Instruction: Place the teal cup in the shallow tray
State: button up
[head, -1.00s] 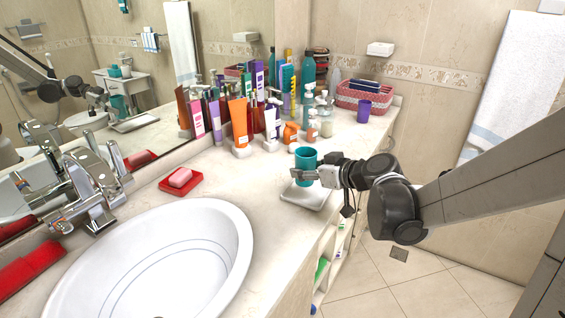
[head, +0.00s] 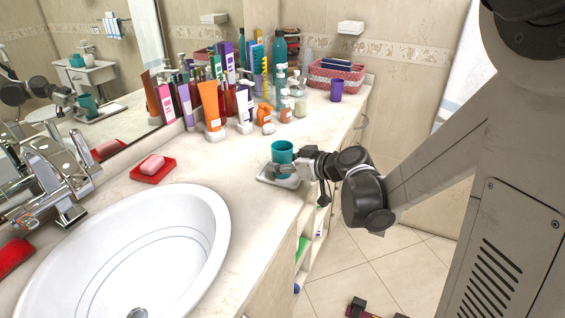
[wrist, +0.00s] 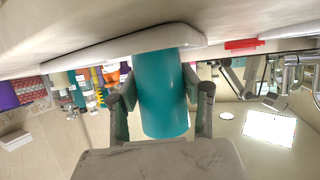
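The teal cup (head: 282,152) is upright at the shallow white tray (head: 266,180), near the counter's front edge. In the wrist view, which is upside down, the cup (wrist: 163,95) fills the space between my fingers and its base meets the tray (wrist: 110,50). I cannot tell whether it bears fully on the tray. My gripper (head: 284,170) reaches in from the right, low over the tray. Its two fingers (wrist: 160,100) are shut on the cup's sides. Part of the cup and the tray's right part are hidden by the gripper.
Bottles and tubes (head: 212,105) stand behind, along the mirror. A purple cup (head: 337,91) and a pink basket (head: 335,75) are at the back right. A red soap dish (head: 153,170) and the sink (head: 130,255) lie to the left. Counter between is clear.

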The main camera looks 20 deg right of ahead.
jog(key=o, duration=0.4)
jog(key=shift+r, duration=0.1)
jog(key=shift+r+p, duration=0.15)
jog(key=shift+p, duration=0.15)
jog(key=p+v, duration=0.1)
jog(key=v, duration=1.1)
jog(key=s+a+m+g+h, duration=0.1)
jog(key=s+m+h, duration=0.1)
jog(key=s, duration=0.4)
jog(key=s+a+m+g+h, duration=0.2)
jog(key=s, duration=0.3)
jog(key=s+a+m+g+h, duration=0.1)
jog(key=s+a+h, duration=0.1)
jog(key=s, duration=0.4)
jog(key=shift+s+a+r+m+g+h, duration=0.2)
jog(key=shift+s+r+m+g+h, duration=0.1)
jog(key=shift+s+m, duration=0.1)
